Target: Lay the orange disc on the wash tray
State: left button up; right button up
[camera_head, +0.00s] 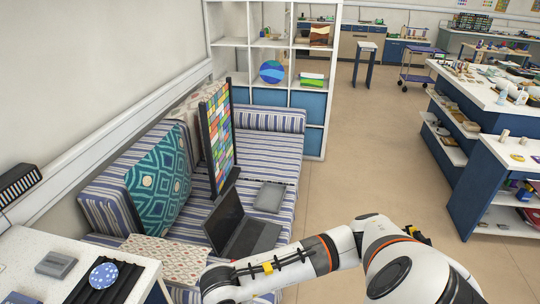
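I cannot make out an orange disc or a tray that is clearly the wash tray in the head view. One of my arms, white with orange bands, reaches from the lower right across the bottom toward the left. Its gripper is not visible, and neither is my other gripper. A blue patterned disc (103,276) lies on a black ribbed mat (128,276) on the white table at the lower left.
A grey box (56,264) sits on the white table (25,243). A striped bench (275,165) holds a laptop (243,230) and a colourful glass panel (219,140). White and blue workbenches (492,180) stand at right. The floor (345,150) between is clear.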

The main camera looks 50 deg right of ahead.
aim_at(276, 199)
jog(key=l+u, duration=0.2)
jog(key=l, duration=0.75)
jog(key=l+u, duration=0.15)
jog(key=l, duration=0.8)
jog(key=k+l+u, duration=0.2)
jog(key=l, duration=0.75)
jog(key=i, duration=0.1)
